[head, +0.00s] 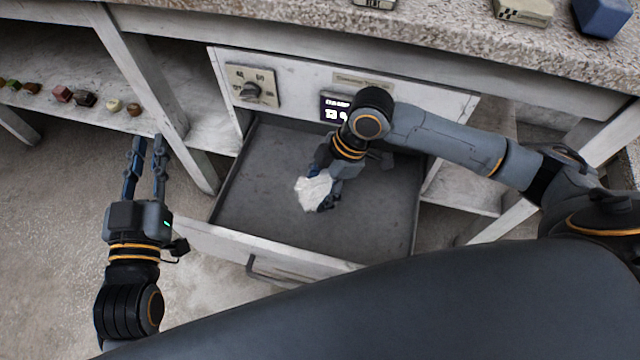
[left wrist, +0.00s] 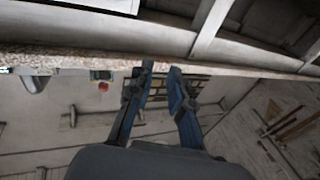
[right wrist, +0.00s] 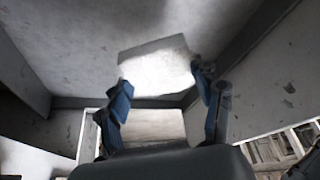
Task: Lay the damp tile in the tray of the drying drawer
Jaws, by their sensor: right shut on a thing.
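A white tile (head: 311,192) shows over the dark grey tray (head: 262,175) of the pulled-out drying drawer (head: 205,241). My right gripper (head: 319,189) is shut on it, and the arm reaches in from the right. In the right wrist view the pale tile (right wrist: 157,66) is held between the two fingertips (right wrist: 162,85). I cannot tell whether its underside touches the tray floor. My left gripper (head: 149,142) is open and empty, outside the drawer to its left. Its parted fingers also show in the left wrist view (left wrist: 160,72).
A dial panel (head: 252,86) and a small dark display (head: 335,108) are on the cabinet face above the drawer. Several small coloured pieces (head: 63,94) lie on the left shelf. A speckled counter (head: 440,38) runs above. The tray around the tile looks bare.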

